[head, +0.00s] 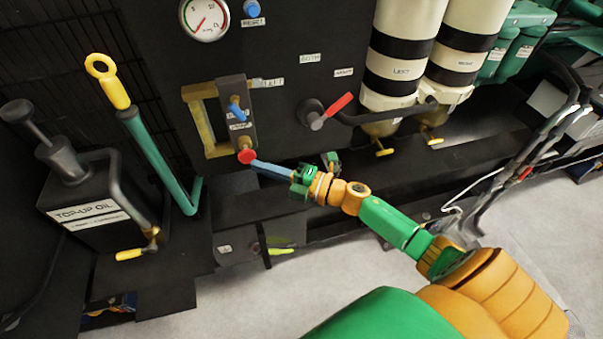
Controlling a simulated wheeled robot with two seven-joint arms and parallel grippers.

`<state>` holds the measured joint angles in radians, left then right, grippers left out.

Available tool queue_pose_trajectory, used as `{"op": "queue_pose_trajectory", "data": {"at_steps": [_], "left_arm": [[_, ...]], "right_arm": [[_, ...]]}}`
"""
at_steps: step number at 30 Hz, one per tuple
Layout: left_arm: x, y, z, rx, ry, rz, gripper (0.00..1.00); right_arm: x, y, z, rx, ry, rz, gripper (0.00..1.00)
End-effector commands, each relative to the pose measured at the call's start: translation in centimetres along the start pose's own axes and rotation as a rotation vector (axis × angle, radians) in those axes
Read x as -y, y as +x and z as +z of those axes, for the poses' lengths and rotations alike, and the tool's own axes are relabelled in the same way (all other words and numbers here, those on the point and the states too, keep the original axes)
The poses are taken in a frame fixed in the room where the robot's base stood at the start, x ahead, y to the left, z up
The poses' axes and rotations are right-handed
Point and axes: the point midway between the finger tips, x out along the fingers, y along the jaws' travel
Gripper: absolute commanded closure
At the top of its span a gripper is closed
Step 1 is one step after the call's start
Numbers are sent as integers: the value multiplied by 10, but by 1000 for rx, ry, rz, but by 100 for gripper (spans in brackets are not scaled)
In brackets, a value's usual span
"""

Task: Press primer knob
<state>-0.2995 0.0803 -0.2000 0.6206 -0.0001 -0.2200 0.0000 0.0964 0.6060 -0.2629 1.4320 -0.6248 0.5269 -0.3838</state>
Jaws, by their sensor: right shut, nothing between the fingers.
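A small round red knob (247,156) sits at the lower end of a dark upright block (236,106) on the black panel. I take it for the primer knob; the small labels near it are too small to read. My right gripper (254,163) comes in from the right with its blue fingers shut and empty. The fingertips are at the right edge of the red knob in the picture. I cannot tell whether they touch it or stop just short. My left gripper is not in view.
A red-handled valve (326,111) is to the right. Grey floor (235,305) is open below.

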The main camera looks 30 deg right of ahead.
Motion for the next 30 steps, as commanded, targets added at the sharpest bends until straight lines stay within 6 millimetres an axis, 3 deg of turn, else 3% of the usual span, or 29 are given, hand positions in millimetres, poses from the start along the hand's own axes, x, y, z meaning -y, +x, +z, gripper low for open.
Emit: {"op": "queue_pose_trajectory", "data": {"at_steps": [16,21,30], "left_arm": [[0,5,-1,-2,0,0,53],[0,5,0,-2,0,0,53],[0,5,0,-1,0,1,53]], "right_arm": [[1,-90,0,-2,2,-2,100],[0,-100,0,-4,0,0,100],[0,-100,0,-3,0,0,100]]}}
